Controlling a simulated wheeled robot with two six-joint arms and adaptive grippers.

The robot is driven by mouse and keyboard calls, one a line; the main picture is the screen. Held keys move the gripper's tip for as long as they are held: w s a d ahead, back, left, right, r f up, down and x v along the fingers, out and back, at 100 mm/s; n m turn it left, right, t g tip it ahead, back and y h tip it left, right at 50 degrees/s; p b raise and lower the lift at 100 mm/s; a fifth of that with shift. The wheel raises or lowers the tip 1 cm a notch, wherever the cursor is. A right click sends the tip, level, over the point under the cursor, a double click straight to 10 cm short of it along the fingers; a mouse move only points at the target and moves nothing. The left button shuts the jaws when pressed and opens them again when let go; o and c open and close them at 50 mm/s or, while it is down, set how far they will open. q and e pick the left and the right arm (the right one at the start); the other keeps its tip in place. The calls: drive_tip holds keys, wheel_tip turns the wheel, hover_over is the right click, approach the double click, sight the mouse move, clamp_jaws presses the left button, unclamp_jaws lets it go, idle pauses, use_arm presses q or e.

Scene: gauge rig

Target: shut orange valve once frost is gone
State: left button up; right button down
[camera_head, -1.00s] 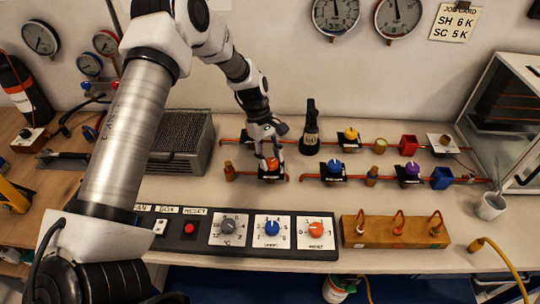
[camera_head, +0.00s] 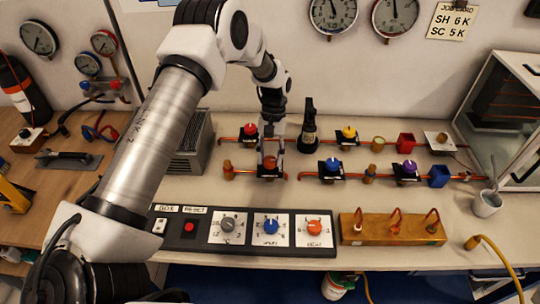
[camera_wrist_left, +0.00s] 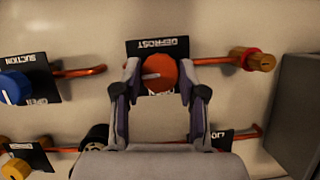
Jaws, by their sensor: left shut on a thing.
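The orange valve (camera_head: 270,161) is a round knob on the front copper pipe line. In the left wrist view the orange knob (camera_wrist_left: 163,74) has a pale pointer mark and a black plate (camera_wrist_left: 150,47) reading DEFROST behind it. My left gripper (camera_head: 270,150) reaches down onto this knob. In the left wrist view my left gripper (camera_wrist_left: 160,76) has a finger on each side of the knob, shut on it. The glass-fronted cabinet (camera_head: 515,110) stands at the far right; I cannot tell any frost in it. My right gripper is not in view.
A red knob (camera_head: 250,130) sits just behind the orange valve, a blue valve (camera_head: 333,164) to its right. A dark bottle (camera_head: 309,128) stands behind. A finned unit (camera_head: 192,145) is left.

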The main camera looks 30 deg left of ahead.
use_arm(q)
drive_tip(key=shift+f+m, duration=0.1)
drive_tip(key=shift+m, duration=0.2)
drive_tip(key=o, duration=1.1)
drive_tip(key=shift+o, duration=0.2)
drive_tip(key=v, duration=1.2)
drive_tip(key=shift+w, duration=0.15)
